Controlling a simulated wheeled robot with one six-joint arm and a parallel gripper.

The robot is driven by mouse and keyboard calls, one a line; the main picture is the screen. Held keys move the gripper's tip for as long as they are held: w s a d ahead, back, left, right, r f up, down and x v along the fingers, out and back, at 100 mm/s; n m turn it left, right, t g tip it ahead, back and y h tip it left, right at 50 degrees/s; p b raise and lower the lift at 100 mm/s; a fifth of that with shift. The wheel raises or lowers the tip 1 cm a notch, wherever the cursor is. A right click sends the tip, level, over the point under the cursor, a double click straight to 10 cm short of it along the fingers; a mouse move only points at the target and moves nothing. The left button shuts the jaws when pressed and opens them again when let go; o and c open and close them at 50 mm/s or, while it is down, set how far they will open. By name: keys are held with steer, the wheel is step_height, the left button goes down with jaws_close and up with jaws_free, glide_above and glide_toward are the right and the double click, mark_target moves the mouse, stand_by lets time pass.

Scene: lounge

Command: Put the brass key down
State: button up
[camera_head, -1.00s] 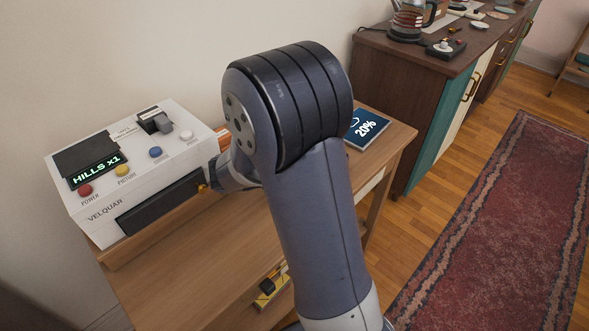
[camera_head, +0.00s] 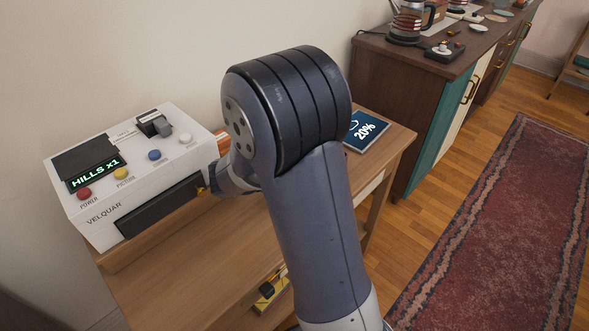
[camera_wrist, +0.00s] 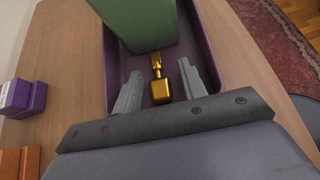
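The brass key (camera_wrist: 161,88) shows in the wrist view, lying lengthwise between the two fingers of my gripper (camera_wrist: 159,70). The fingers are spread, with a visible gap on each side of the key, so my gripper is open. The key is over or on the floor of a purple tray (camera_wrist: 207,48); I cannot tell whether it touches the floor. A green block-like thing (camera_wrist: 140,22) is at the tray's far part, just beyond the key. In the head view my arm hides my gripper, the key and the tray.
The wooden table (camera_head: 190,262) carries a white VELQUAR machine (camera_head: 88,216) at left and a dark card reading 20% (camera_head: 366,131) at right. Purple (camera_wrist: 22,98) and orange (camera_wrist: 20,162) blocks sit left in the wrist view. A sideboard (camera_head: 398,70) stands behind.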

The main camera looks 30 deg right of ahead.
steer(key=v, duration=1.2)
steer(key=shift+r+p, duration=0.2)
steer(key=shift+p, duration=0.1)
steer(key=shift+w, duration=0.1)
steer(key=b+x, duration=0.1)
steer(key=x, duration=1.1)
steer(key=shift+f, duration=0.15)
steer(key=shift+f+b, duration=0.2)
steer(key=shift+b, duration=0.2)
